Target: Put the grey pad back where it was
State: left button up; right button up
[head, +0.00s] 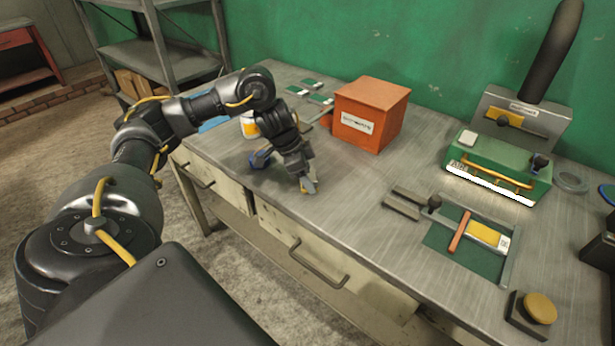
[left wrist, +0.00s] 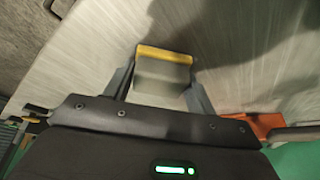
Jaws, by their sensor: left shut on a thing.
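My left gripper (head: 308,186) is low over the metal workbench, left of the middle of the head view and in front of the orange box. In the left wrist view my left gripper (left wrist: 162,80) is shut on the grey pad (left wrist: 162,73), a small grey block with a yellow strip along its far edge. In the head view the pad is mostly hidden by the fingers. I cannot tell whether it touches the bench. My right gripper is not in view.
An orange box (head: 372,112) stands behind the gripper. Small green-and-white cards (head: 320,99) lie to its left. A green fixture (head: 465,248) with a yellow block, a green machine (head: 500,165) and a yellow-topped button (head: 540,307) are to the right. The bench (head: 350,215) around the gripper is mostly clear.

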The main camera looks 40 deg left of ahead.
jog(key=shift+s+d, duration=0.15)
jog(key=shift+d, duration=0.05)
pick_arm(q)
jog(key=shift+f, duration=0.2)
jog(key=o, duration=0.9)
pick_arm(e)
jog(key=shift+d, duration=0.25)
pick_arm(q)
jog(key=p+v, duration=0.4)
jog(key=v, duration=0.8)
jog(key=shift+d+r, duration=0.1)
jog(key=shift+r, duration=0.2)
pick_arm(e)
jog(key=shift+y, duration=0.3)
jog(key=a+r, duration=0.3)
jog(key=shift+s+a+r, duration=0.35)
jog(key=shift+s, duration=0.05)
pick_arm(q)
jog(key=shift+w, duration=0.1)
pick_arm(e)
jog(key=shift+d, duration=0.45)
